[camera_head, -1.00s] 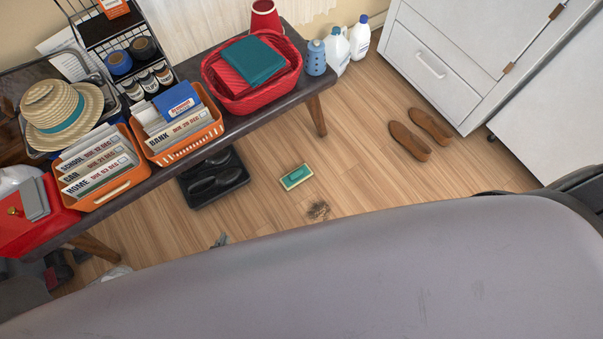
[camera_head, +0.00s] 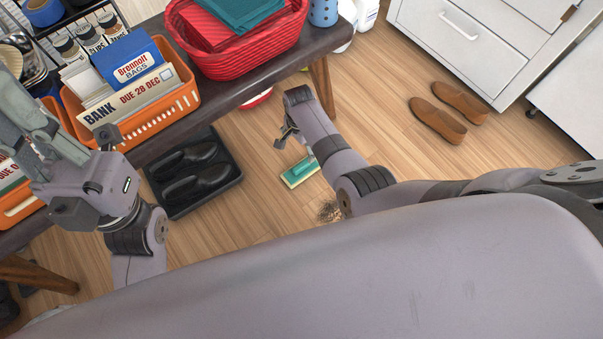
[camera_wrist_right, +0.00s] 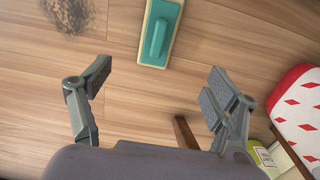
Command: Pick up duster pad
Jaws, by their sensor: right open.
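The duster pad (camera_head: 300,172) is a teal block with a handle on a cream base, lying flat on the wooden floor. My right arm partly covers it in the head view. In the right wrist view the duster pad (camera_wrist_right: 160,32) is at the top centre, beyond the fingertips and apart from them. My right gripper (camera_head: 286,136) points down beside the bench leg; in its wrist view the gripper (camera_wrist_right: 156,86) is open, with bare floor between its fingers. My left gripper (camera_head: 36,128) is over the bench at the left, and its finger gap is unclear.
A dark pile of dirt (camera_head: 328,211) lies near the pad. A tray with black shoes (camera_head: 198,185) is left of it, and brown shoes (camera_head: 448,112) are at the right. The bench (camera_head: 245,90) carries an orange basket (camera_head: 150,122) and a red basket (camera_head: 230,62).

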